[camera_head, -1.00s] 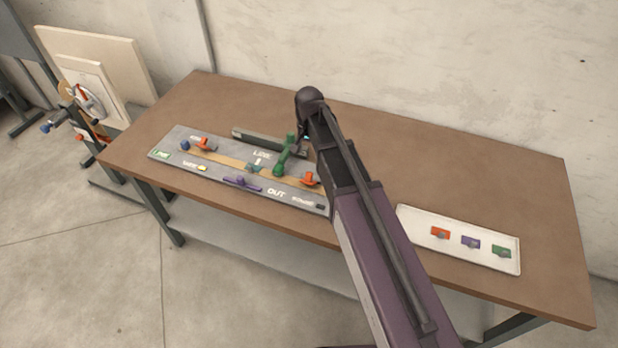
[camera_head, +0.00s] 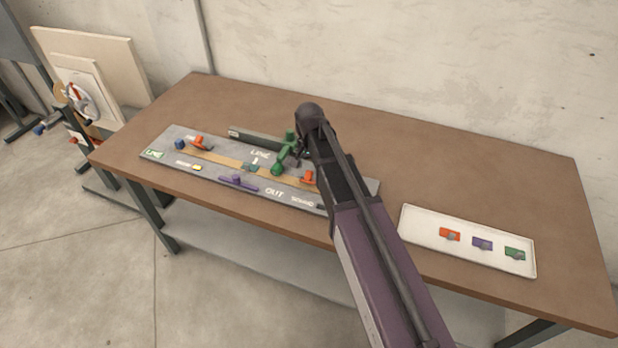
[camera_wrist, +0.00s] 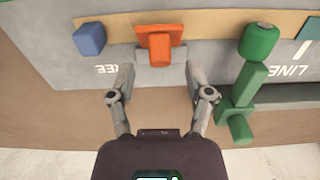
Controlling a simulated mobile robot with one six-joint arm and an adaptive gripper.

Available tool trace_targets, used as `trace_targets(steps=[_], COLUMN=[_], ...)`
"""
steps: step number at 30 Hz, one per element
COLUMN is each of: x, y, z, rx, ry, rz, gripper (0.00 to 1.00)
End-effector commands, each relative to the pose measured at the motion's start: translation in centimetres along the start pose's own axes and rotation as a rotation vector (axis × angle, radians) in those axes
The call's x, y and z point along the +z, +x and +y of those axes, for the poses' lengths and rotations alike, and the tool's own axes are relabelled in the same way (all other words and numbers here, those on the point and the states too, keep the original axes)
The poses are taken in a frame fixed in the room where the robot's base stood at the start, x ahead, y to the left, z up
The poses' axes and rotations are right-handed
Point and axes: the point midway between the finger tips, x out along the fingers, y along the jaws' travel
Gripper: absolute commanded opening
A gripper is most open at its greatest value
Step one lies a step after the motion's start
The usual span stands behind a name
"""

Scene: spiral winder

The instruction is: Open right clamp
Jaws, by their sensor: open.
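The right clamp (camera_head: 308,177) is a small orange part at the right end of the brown strip on the grey board, partly hidden by my arm in the head view. In the wrist view the orange clamp (camera_wrist: 160,42) is ahead, on a grey block. My gripper (camera_wrist: 159,72) is open, its two fingers apart. The fingertips lie just short of the clamp in the picture, one toward each side, with nothing between them. I cannot tell their height above the board. In the head view my arm hides the fingers.
A green lever (camera_wrist: 248,85) stands close right of my gripper in the wrist view; a blue block (camera_wrist: 89,39) is left. In the head view, the left orange clamp (camera_head: 199,143) and a purple handle (camera_head: 238,183) are on the board. A white tray (camera_head: 420,245) holds small coloured parts.

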Motion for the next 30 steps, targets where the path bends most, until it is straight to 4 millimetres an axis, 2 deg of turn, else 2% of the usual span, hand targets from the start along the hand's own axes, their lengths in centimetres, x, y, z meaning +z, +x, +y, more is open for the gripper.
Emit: trace_targets(steps=[3, 12, 28, 30], x=[0.0, 0.0, 0.0, 0.0], y=[1.4, 3.0, 3.4, 3.4], z=[0.0, 0.0, 0.0, 0.0], rx=[0.000, 0.000, 0.000, 0.000], ry=[0.000, 0.000, 0.000, 0.000], rz=[0.000, 0.000, 0.000, 0.000], gripper=[0.66, 0.66, 0.66, 0.45])
